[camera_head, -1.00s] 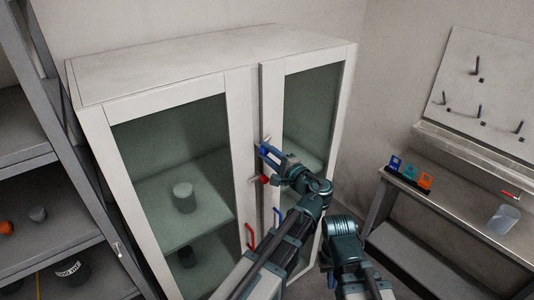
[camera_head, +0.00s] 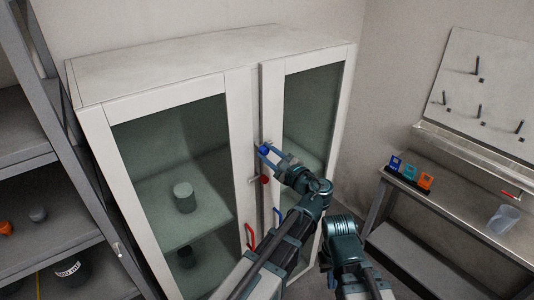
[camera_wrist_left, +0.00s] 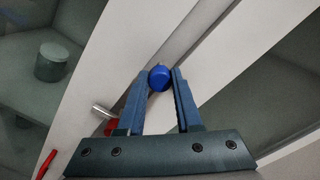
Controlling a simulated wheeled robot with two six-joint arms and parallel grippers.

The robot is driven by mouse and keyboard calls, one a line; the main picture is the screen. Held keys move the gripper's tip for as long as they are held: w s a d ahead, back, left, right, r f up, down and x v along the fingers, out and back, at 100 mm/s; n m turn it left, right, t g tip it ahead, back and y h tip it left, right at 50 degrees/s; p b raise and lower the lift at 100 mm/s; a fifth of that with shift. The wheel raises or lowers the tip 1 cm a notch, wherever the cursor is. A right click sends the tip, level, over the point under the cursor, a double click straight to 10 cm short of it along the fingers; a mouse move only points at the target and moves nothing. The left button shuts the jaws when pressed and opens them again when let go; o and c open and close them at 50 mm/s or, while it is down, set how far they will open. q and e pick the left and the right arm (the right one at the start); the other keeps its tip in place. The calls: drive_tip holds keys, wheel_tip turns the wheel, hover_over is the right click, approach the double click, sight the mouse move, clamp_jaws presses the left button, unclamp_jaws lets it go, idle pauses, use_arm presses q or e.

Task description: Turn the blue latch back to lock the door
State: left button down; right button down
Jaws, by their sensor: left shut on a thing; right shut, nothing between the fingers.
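The blue latch (camera_head: 264,150) is on the upper part of the cabinet's front, by the seam where its two glass doors meet. In the left wrist view its round blue knob (camera_wrist_left: 159,78) sits between the tips of my left gripper (camera_wrist_left: 161,84). My left gripper (camera_head: 267,153) is shut on this knob. The latch's shaft is mostly hidden behind the knob. The right door (camera_head: 305,118) and left door (camera_head: 160,109) both look closed. Part of my right arm shows at the lower middle, but its fingers are not visible.
A red latch (camera_head: 265,180) with a metal shaft is just below the blue one. A red handle (camera_head: 250,237) and a blue handle (camera_head: 277,216) are lower on the doors. A shelf rack (camera_head: 25,160) stands left, a workbench (camera_head: 455,208) right.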

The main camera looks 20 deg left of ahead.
use_arm(q)
drive_tip(key=shift+f, duration=0.1)
idle(0.3)
drive_tip(key=c, duration=0.6)
unclamp_jaws()
drive_tip(key=shift+d, duration=0.1)
use_arm(e)
drive_tip(key=shift+d, duration=0.1)
